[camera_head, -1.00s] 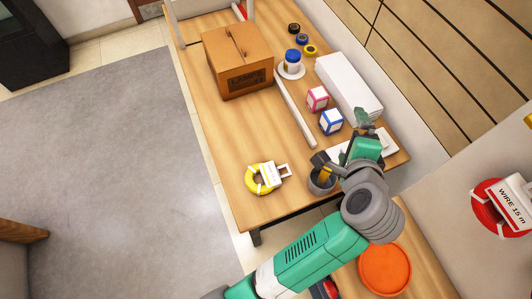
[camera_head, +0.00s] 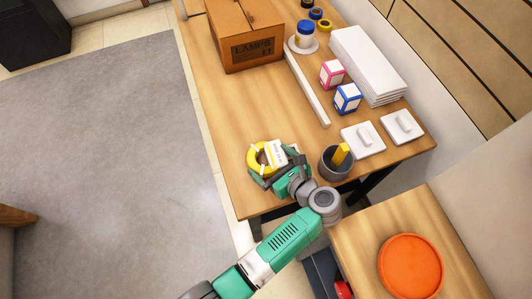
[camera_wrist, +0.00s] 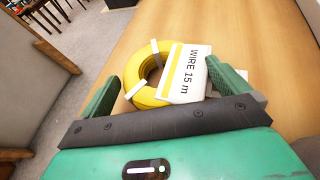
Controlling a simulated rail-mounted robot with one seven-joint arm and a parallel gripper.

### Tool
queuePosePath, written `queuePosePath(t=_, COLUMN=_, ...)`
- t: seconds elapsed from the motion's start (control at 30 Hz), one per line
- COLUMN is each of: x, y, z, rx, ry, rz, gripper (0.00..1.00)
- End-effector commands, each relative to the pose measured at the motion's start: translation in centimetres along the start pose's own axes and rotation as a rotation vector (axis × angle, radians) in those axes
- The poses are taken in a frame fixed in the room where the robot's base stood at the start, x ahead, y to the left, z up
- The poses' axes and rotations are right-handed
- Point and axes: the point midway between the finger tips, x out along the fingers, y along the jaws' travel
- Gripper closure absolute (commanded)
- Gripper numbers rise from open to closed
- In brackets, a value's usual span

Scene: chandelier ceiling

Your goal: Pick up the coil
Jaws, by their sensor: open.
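A yellow coil (camera_head: 256,160) of wire with a white label lies on the wooden table (camera_head: 235,110) near its front left edge. In the wrist view the coil (camera_wrist: 137,67) shows white ties and the label (camera_wrist: 187,72) reads "WIRE 15 m". My gripper (camera_head: 270,172) is right at the coil, on its near side. In the wrist view my gripper (camera_wrist: 168,88) has its two green fingers apart, one to the left of the coil and one to the right by the label. The gripper covers the near part of the coil. I cannot tell whether the fingers touch it.
A dark cup (camera_head: 334,168) with a yellow thing in it stands right of my gripper. White switches (camera_head: 362,140), a blue box (camera_head: 347,98), a pink box (camera_head: 331,74), a long white bar (camera_head: 308,90) and a lamps carton (camera_head: 248,30) lie farther back. Table left of the bar is clear.

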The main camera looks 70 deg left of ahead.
Motion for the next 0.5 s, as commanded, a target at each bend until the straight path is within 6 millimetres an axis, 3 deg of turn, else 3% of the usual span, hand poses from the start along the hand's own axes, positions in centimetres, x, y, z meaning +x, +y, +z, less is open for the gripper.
queuePosePath(t=0.03, x=1.3, y=0.0, z=-0.4, rx=-0.003, ry=0.0, rz=0.004, gripper=0.0)
queuePosePath(t=0.13, x=2.6, y=0.0, z=-0.2, rx=-0.002, ry=0.001, rz=0.003, gripper=0.0)
queuePosePath(t=0.4, x=3.1, y=-0.1, z=0.1, rx=-0.001, ry=0.001, rz=0.0, gripper=0.0)
queuePosePath(t=0.43, x=3.1, y=-0.1, z=0.1, rx=-0.001, ry=0.001, rz=0.0, gripper=0.02)
queuePosePath(t=0.5, x=3.1, y=-0.1, z=0.1, rx=-0.001, ry=0.001, rz=0.0, gripper=0.16)
